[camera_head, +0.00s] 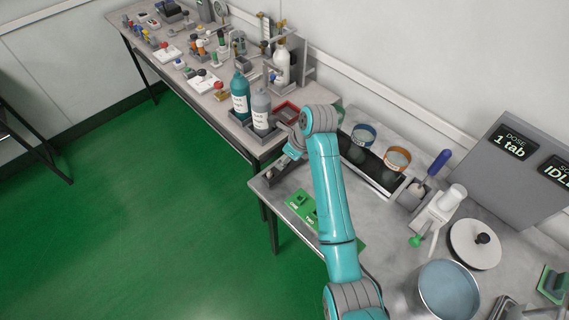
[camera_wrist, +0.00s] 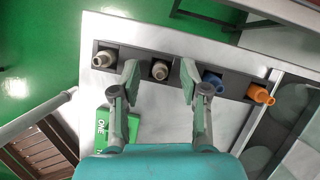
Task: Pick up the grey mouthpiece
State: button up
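A dark rack (camera_wrist: 225,80) in the wrist view holds a row of mouthpieces. A grey-beige mouthpiece (camera_wrist: 160,70) sits in it between the lines of my two fingers. A similar grey-beige mouthpiece (camera_wrist: 103,59) is at the left end; I cannot tell which one counts as the grey one. A blue mouthpiece (camera_wrist: 212,80) and an orange mouthpiece (camera_wrist: 260,94) sit to the right. My gripper (camera_wrist: 159,76) is open and empty, its fingertips spread to either side of the middle mouthpiece. In the head view my arm hides most of the rack.
A green card (camera_wrist: 118,127) marked ONE lies on the table near the rack. Teal and grey bottles (camera_head: 261,110) stand on the neighbouring bench. Two round tubs (camera_head: 397,158) and a blue-handled tool (camera_head: 438,163) stand right of my arm.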

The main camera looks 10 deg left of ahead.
jog(key=c, duration=0.7)
